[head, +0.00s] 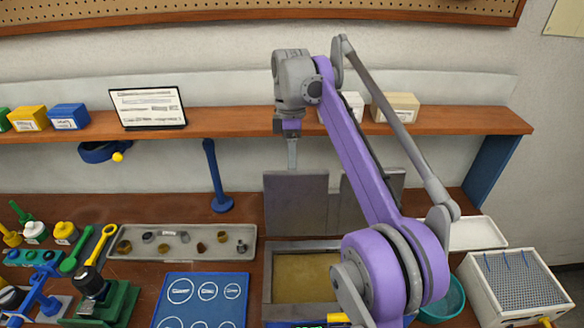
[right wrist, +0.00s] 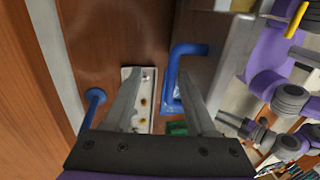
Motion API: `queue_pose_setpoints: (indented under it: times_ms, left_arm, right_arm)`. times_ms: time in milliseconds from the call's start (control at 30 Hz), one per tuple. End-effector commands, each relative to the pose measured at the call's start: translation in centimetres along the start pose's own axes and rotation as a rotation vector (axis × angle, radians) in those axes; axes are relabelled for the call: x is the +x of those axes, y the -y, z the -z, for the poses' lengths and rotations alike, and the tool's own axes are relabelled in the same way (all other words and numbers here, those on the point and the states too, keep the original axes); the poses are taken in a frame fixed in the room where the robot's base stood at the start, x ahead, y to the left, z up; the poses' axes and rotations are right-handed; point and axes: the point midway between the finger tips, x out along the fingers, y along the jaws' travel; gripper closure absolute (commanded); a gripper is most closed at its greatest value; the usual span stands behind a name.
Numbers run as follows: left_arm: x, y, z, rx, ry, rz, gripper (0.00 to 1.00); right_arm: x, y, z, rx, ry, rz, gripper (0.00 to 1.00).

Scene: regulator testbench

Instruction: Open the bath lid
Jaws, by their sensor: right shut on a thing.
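The bath (head: 268,285) is a grey open-topped box with a yellow-brown inside, low in the middle of the head view. Its grey lid (head: 295,205) stands upright at the bath's back edge, and the bath's left part is uncovered. My right gripper (head: 292,155) is above the lid's top edge, pointing down. The exact contact is hard to see. My left gripper is out of view.
A second upright grey panel (head: 390,184) is partly hidden by my arm. A shelf (head: 235,121) with boxes and a display runs behind. A parts tray (head: 143,246) and blue mat (head: 200,282) lie left; a white basket box (head: 480,300) stands right.

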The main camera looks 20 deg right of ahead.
Motion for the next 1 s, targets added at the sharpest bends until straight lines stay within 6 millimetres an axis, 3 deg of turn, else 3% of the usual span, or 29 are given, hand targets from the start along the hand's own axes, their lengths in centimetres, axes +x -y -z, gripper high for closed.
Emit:
queue_pose_setpoints:
  times_ms: [100,300,1000]
  left_arm:
    - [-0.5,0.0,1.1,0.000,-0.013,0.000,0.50]
    - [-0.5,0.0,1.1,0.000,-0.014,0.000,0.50]
    - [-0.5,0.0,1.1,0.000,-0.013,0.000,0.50]
  right_arm:
    - [-2.9,-0.1,0.0,0.001,-0.002,-0.008,0.53]
    - [-5.1,0.0,-0.1,0.001,-0.001,-0.005,0.53]
    - [-6.2,0.2,-0.1,0.001,0.000,-0.003,0.53]
